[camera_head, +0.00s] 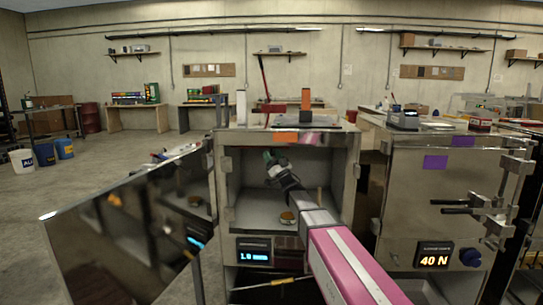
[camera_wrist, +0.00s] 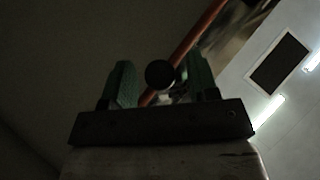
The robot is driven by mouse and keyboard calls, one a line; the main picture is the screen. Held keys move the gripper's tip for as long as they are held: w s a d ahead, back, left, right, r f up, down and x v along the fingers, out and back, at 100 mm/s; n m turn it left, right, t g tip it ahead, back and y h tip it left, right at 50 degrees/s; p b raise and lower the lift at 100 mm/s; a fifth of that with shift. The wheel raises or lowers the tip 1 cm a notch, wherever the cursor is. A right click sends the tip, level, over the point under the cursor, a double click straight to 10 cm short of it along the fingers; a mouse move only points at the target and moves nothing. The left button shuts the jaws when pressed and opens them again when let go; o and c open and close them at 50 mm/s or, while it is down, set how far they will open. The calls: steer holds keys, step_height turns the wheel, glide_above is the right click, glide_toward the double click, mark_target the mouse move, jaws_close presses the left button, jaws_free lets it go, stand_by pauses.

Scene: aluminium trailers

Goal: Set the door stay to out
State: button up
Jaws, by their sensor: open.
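In the head view my gripper (camera_head: 271,158) reaches into the upper part of an open metal cabinet (camera_head: 225,185). Its green fingers are near the back of the opening, to the left of its middle. In the wrist view the two green fingers (camera_wrist: 162,84) are apart. The mirror-like cabinet door (camera_head: 120,235) stands wide open to the left.
A small round brass-topped object (camera_head: 288,217) sits on the cabinet floor. A blue display (camera_head: 254,251) is below the opening. A closed cabinet (camera_head: 410,190) with black handles and a 40 N display stands close on the right. Open floor lies far left.

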steer(key=shift+w+a+r, duration=0.15)
steer(key=shift+w+r, duration=0.05)
jaws_close()
steer(key=shift+s+t+h, duration=0.3)
steer(key=shift+s, duration=0.15)
steer(key=s+a+m+h, duration=0.7)
steer(key=s+m+h, duration=0.1)
steer(key=h, duration=0.9)
steer(key=s+a+m+t+h, duration=0.1)
steer(key=s+a+m+h, duration=0.6)
steer(key=h, duration=1)
steer(key=shift+s+a+m, duration=0.4)
steer(key=shift+s+a, duration=0.25)
steer(key=shift+a, duration=0.1)
